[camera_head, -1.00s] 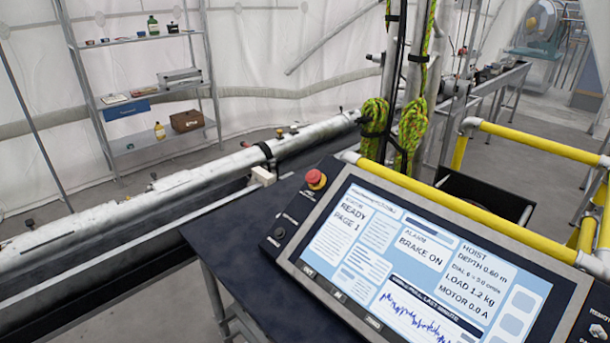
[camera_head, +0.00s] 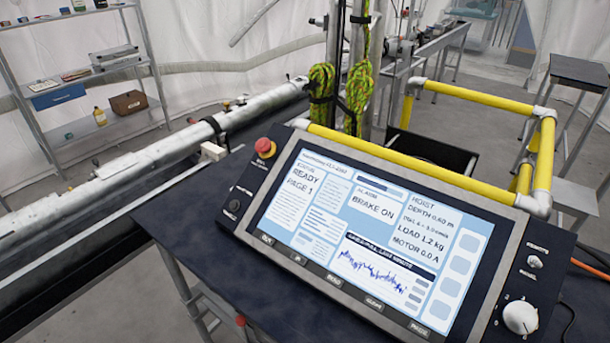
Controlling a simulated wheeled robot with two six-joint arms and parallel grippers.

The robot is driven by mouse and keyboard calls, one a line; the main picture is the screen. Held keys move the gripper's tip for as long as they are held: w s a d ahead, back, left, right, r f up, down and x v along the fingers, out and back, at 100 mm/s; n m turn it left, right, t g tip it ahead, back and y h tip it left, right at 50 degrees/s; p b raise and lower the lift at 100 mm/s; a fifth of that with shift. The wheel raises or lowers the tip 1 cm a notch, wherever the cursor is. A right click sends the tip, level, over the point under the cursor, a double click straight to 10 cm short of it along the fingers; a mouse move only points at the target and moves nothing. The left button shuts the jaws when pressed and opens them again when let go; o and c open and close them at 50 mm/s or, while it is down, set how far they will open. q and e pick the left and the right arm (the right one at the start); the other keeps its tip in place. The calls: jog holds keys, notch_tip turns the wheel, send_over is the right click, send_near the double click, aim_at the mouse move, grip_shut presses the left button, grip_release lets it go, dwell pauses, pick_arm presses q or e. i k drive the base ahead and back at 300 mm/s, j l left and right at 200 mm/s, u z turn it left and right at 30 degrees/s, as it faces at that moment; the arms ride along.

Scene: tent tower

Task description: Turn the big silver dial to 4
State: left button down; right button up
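The big silver dial (camera_head: 520,318) is a pale round knob at the lower right of the black control panel (camera_head: 463,322). Small marks surround it, but its setting is too small to read surely. A smaller silver knob (camera_head: 535,262) sits above it. The panel's screen (camera_head: 350,235) reads READY, PAGE 1, BRAKE ON, depth 0.60 m, load 1.2 kg and motor 0.0 A. Neither of my grippers is in view.
The panel stands on a dark table (camera_head: 190,215). A red button (camera_head: 264,148) and a black knob (camera_head: 235,206) are on its left side. Yellow rails (camera_head: 420,173) run behind it. An orange cable (camera_head: 590,268) lies at the right. A shelf (camera_head: 108,65) stands far left.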

aim_at(520, 318)
jog(key=z, duration=1.55)
jog(key=k+l, duration=0.1)
